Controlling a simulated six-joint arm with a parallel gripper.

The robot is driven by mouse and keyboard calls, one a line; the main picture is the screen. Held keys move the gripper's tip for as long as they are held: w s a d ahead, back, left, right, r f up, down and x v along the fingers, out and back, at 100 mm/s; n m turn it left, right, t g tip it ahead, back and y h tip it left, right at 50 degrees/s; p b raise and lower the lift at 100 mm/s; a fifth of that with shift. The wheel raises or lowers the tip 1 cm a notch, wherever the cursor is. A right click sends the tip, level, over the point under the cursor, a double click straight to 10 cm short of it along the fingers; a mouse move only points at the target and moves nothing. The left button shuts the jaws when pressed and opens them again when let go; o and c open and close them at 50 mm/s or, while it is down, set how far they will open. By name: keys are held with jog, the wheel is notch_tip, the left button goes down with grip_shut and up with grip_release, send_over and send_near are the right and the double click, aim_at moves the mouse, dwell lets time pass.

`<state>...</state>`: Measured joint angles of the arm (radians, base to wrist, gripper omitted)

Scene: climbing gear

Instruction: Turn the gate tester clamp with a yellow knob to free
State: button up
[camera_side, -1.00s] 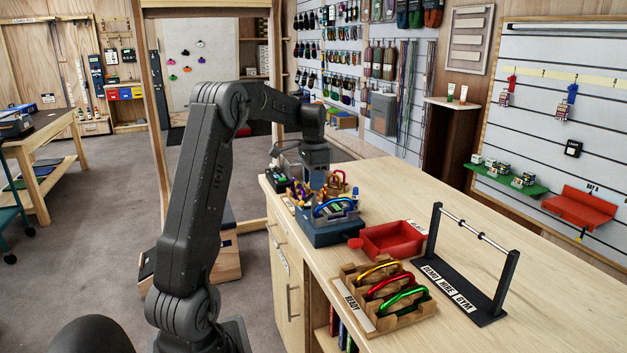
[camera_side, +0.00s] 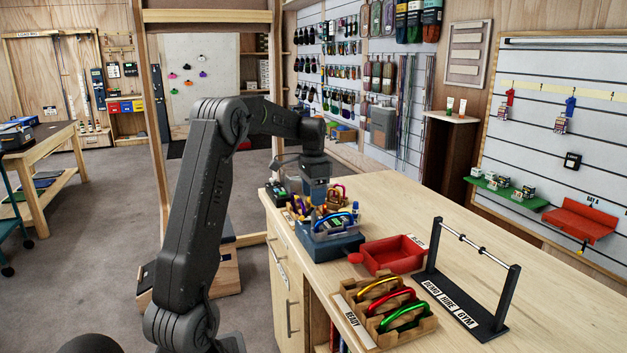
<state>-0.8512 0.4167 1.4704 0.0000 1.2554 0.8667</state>
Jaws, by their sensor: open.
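The gate tester (camera_side: 331,243) is a dark blue box on the bench, with a blue carabiner (camera_side: 335,217) on its top. Small yellow or orange parts show at its upper left, close under my gripper. I cannot tell which is the clamp's yellow knob or how it is turned. My gripper (camera_side: 317,201) points down just above the back left of the tester, with its fingers open. The fingertips are small and partly lost among the coloured gear. I cannot tell whether they touch anything.
In front of the tester are a red tray (camera_side: 392,267) and a wooden rack (camera_side: 350,322) with gold, red and green carabiners. A black stand with a bar (camera_side: 462,310) is at the right. More gear crowds behind the tester. The bench's right part is clear.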

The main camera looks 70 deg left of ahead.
notch_tip(320, 180, up, 14)
jog(key=shift+f, duration=0.2)
dwell(0.5)
jog(key=s+d+t+y, duration=0.1)
jog(key=s+d+t, duration=0.15)
jog(key=d, duration=2.05)
jog(key=s+d+f+t+h, duration=0.1)
jog(key=s+d+f+t, duration=0.2)
jog(key=s+d+f, duration=0.7)
jog(key=s+d, duration=0.1)
jog(key=d, duration=0.3)
jog(key=shift+s, duration=0.35)
